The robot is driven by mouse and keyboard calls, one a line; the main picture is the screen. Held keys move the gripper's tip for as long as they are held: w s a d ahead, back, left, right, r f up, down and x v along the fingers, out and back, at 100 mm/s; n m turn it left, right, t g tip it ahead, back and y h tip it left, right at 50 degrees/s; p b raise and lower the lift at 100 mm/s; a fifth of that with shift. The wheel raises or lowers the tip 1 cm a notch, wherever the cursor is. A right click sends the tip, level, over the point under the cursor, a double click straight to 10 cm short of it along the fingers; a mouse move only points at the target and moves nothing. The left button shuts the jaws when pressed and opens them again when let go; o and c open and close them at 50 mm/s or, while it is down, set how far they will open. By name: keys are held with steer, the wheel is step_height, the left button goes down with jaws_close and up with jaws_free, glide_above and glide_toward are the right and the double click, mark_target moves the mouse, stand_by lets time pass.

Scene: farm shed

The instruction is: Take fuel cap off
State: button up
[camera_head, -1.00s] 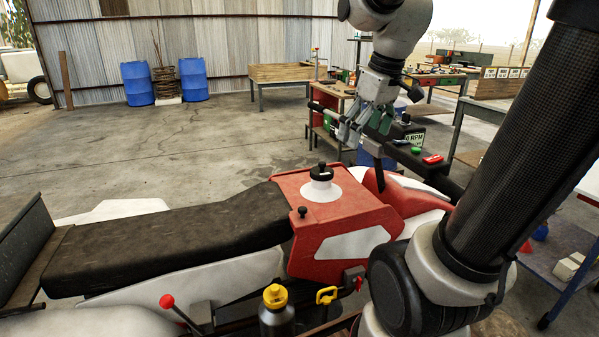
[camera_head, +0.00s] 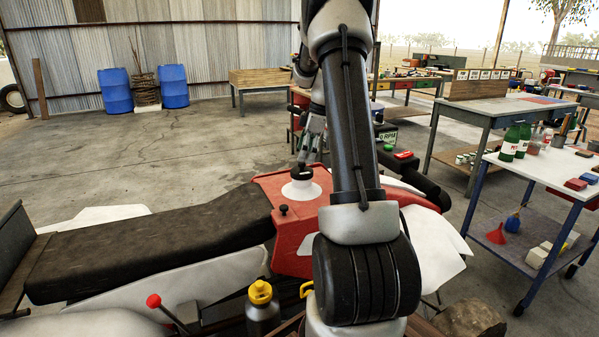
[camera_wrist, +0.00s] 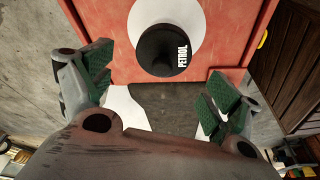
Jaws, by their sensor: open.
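The black fuel cap (camera_head: 301,172) sits on a white round neck (camera_head: 301,190) on top of the red tank (camera_head: 266,187) of the quad bike. In the wrist view the cap (camera_wrist: 160,50) shows at the top middle, marked "PETROL", with the white disc around it. My gripper (camera_head: 309,150) is just above and beside the cap in the head view. In the wrist view its green-padded fingers (camera_wrist: 160,100) are wide apart with nothing between them. The cap lies beyond the fingers, toward the picture's top. I cannot tell the exact gap between fingers and cap.
A small black knob (camera_head: 283,209) stands on the tank's near corner. A long dark seat (camera_head: 150,250) extends left. A yellow-capped bottle (camera_head: 262,312) and a red-knobbed lever (camera_head: 154,301) are in front. A white-topped cart (camera_head: 548,170) stands at the right.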

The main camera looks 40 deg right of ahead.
mark_target(302, 164)
steer(key=x, duration=0.4)
steer(key=shift+s+a+f, duration=0.1)
steer(key=shift+a+f, duration=0.05)
steer(key=shift+f, duration=0.05)
steer(key=c, duration=1.2)
steer(key=shift+o, duration=0.2)
